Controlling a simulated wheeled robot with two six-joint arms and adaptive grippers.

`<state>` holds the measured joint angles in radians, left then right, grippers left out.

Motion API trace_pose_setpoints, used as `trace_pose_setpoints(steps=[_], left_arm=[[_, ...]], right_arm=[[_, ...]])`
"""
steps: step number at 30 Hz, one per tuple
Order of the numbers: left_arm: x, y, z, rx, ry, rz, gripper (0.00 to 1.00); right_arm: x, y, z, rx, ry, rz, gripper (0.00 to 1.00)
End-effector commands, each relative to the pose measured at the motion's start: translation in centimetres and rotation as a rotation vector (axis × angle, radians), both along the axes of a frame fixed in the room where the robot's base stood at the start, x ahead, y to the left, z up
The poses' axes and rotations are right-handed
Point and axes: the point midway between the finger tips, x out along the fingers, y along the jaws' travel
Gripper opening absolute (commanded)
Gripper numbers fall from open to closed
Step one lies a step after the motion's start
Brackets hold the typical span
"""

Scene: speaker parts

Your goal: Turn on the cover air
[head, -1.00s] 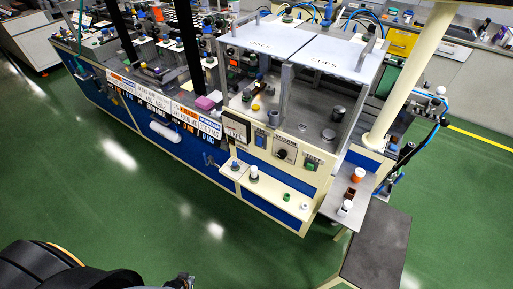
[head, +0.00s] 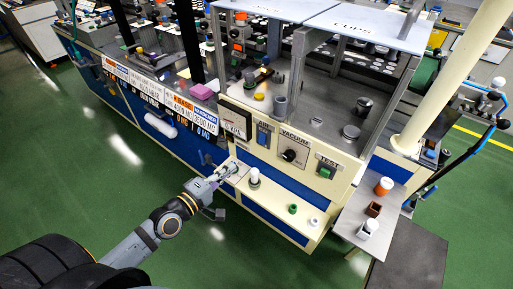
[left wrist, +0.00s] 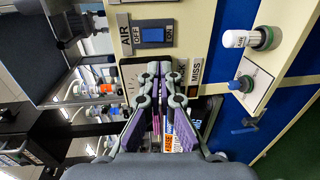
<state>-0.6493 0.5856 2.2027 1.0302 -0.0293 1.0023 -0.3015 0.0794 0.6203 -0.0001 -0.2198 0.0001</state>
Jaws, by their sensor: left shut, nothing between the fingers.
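A blue rocker switch (head: 263,134) sits on the cream front panel, to the left of the VACUUM knob (head: 289,155). In the left wrist view the blue switch (left wrist: 153,35) shows large, with a label reading AIR beside it and OFF and ON at its ends. I cannot tell which way it is set. My left gripper (head: 229,171) is in front of the panel, below and left of the switch in the head view. Its fingers (left wrist: 159,72) are shut and empty, apart from the switch in the picture. My right gripper is not in view.
A green TEST button (head: 325,171) is at the panel's right. A white-topped part (head: 254,176) stands on the ledge below; a blue knob (left wrist: 236,84) is beside it in the wrist view. A grey side shelf (head: 350,215) holds small parts. Green floor in front is open.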

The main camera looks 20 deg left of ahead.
Motion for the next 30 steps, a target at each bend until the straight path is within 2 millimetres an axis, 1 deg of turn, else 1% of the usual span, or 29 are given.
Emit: trace_pose_setpoints(steps=[6, 8, 10, 16, 21, 24, 27, 30], left_arm=[[0.2, 0.0, -0.1, 0.003, -0.001, 0.002, 0.00], [0.6, -0.1, -0.2, 0.003, -0.003, 0.004, 0.00], [1.4, -0.3, -0.3, 0.001, -0.005, 0.006, 0.00], [5.2, -1.8, -0.8, -0.003, -0.006, 0.004, 0.00], [8.7, -3.0, -1.1, -0.001, -0.004, 0.005, 0.00], [10.4, -3.7, -1.3, 0.000, -0.003, 0.003, 0.00], [11.7, -4.2, -1.5, 0.001, -0.001, 0.001, 0.00], [12.6, -4.5, -1.7, 0.004, -0.001, 0.002, 0.00]], right_arm=[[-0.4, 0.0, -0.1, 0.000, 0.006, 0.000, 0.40], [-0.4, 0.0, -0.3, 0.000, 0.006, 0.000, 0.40], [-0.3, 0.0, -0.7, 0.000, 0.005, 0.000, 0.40], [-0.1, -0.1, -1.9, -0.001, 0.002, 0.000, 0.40], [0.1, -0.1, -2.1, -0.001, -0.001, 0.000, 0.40], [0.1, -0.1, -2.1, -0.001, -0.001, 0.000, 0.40], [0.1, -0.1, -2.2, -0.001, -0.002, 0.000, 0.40], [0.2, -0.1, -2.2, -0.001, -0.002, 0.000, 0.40]])
